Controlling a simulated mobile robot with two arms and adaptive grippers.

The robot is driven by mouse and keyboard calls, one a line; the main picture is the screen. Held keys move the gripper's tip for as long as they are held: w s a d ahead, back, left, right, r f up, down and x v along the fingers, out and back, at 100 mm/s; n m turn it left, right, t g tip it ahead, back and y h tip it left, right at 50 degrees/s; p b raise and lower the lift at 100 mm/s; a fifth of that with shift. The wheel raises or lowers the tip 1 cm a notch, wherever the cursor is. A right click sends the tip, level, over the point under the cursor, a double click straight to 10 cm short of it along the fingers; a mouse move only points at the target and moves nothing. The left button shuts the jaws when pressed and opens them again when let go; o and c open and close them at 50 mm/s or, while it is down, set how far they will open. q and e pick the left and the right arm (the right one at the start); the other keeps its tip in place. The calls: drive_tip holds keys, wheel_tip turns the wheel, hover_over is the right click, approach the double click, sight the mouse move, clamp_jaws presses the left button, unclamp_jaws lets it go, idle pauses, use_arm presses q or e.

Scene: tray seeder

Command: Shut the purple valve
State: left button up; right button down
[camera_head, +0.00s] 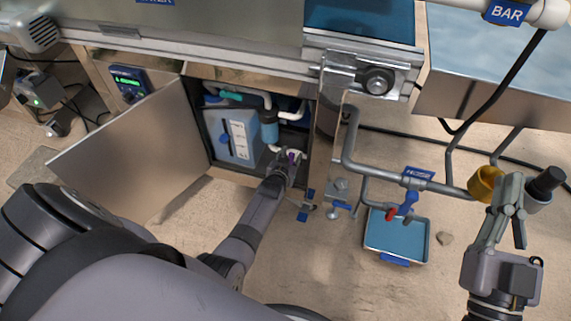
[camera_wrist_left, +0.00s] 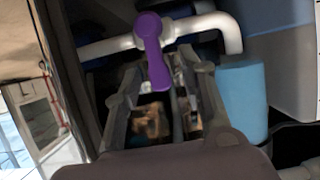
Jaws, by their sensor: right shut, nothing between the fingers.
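The purple valve (camera_wrist_left: 151,45) sits on a white pipe (camera_wrist_left: 110,47) inside the open cabinet. In the left wrist view its lever points down the picture, across the pipe. In the head view only a bit of purple (camera_head: 292,156) shows at my gripper's tip. My left gripper (camera_head: 286,163) reaches into the cabinet. In the left wrist view its fingers (camera_wrist_left: 162,85) are apart, with the lever's end between their tips; contact cannot be told. My right gripper (camera_head: 510,190) is shut and empty at the far right, in front of a yellow cup-like fitting (camera_head: 486,184).
The cabinet door (camera_head: 125,160) stands open at the left. A blue-grey container (camera_head: 232,138) and a blue cylinder (camera_wrist_left: 243,95) are beside the valve. Grey pipes with a red-and-blue tap (camera_head: 403,207) stand to the right, above a blue tray (camera_head: 424,243) on the floor.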

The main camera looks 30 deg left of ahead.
use_arm(q)
drive_tip(key=v, duration=1.1)
